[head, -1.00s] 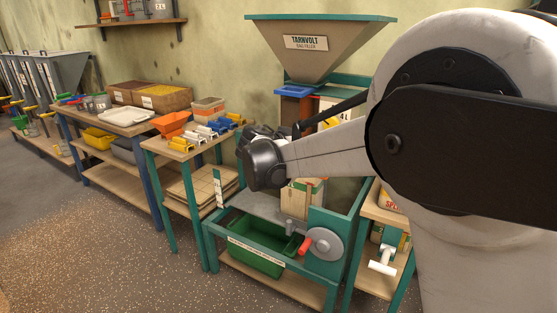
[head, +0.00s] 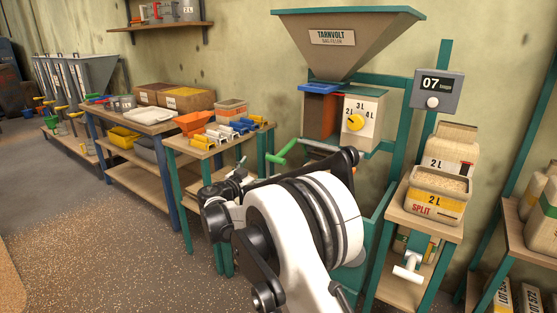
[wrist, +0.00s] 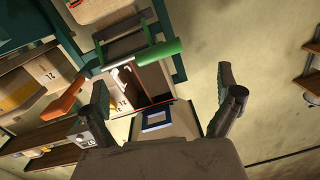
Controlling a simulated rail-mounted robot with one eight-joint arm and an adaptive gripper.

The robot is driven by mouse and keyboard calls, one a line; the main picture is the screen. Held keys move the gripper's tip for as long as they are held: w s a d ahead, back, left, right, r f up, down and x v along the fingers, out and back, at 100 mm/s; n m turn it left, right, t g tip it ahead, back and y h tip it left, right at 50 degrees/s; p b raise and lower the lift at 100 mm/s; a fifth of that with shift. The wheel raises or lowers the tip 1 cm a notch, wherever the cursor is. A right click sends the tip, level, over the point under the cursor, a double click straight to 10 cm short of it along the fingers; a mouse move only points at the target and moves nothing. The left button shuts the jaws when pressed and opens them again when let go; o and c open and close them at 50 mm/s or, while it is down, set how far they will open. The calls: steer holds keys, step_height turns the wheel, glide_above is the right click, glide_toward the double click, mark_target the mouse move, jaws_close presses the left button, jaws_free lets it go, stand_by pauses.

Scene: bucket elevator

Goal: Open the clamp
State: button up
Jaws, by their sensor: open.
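The bag filler has a spout (head: 320,112) with a blue collar under its big hopper (head: 345,42). A green lever handle (head: 281,152) sticks out to the left just below the spout; it appears to be the clamp's handle. In the wrist view the green handle (wrist: 160,52) lies across the upper middle, beyond my gripper (wrist: 163,85) and between the lines of its two fingers. My gripper is open and empty, with a gap to the handle. In the head view my arm hides the gripper and the area below the spout.
A counter display (head: 437,92) stands farther right. A small table (head: 222,137) with coloured scoops stands left. The floor at front left is clear.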

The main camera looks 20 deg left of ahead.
mark_target(274, 160)
steer(key=b+x, duration=0.2)
steer(key=x, duration=0.9)
steer(key=shift+w+d, duration=0.1)
steer(key=shift+w, duration=0.2)
